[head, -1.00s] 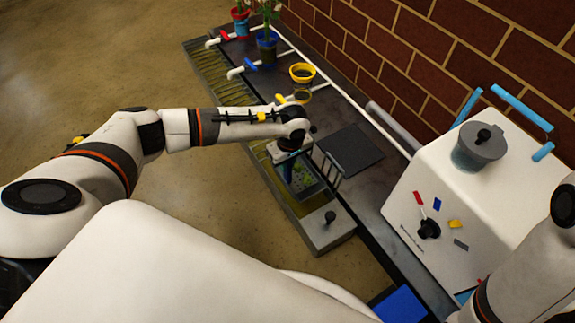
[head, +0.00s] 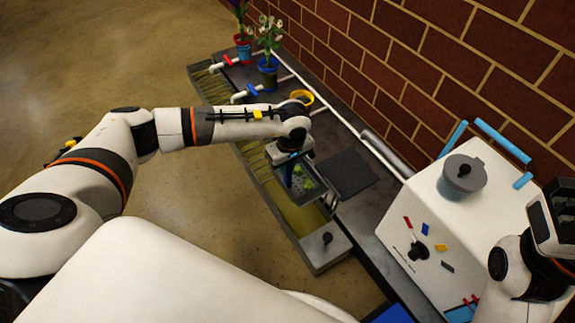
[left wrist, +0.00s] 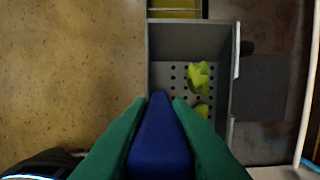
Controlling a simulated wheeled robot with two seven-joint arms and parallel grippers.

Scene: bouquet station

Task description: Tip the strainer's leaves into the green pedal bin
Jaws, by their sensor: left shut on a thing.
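The strainer (head: 294,192) is a grey basket with a perforated floor, held over the trough beside the bench. Green leaves (head: 306,181) lie inside it. My left gripper (head: 290,157) is shut on its blue handle. In the left wrist view, the green fingers press the blue handle (left wrist: 160,140) from both sides, and yellow-green leaves (left wrist: 198,77) lie on the strainer's holed floor (left wrist: 172,82). The basket looks roughly level. My right gripper (head: 548,225) seems to be at the right edge; its jaws are unclear. I see no green pedal bin.
A long trough (head: 275,200) runs along the bench, with a grey block with a black knob (head: 326,250) at its near end. A dark mat (head: 343,173), potted flowers (head: 267,70) and a white machine with a lidded pot (head: 463,175) stand along the brick wall. The floor at left is clear.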

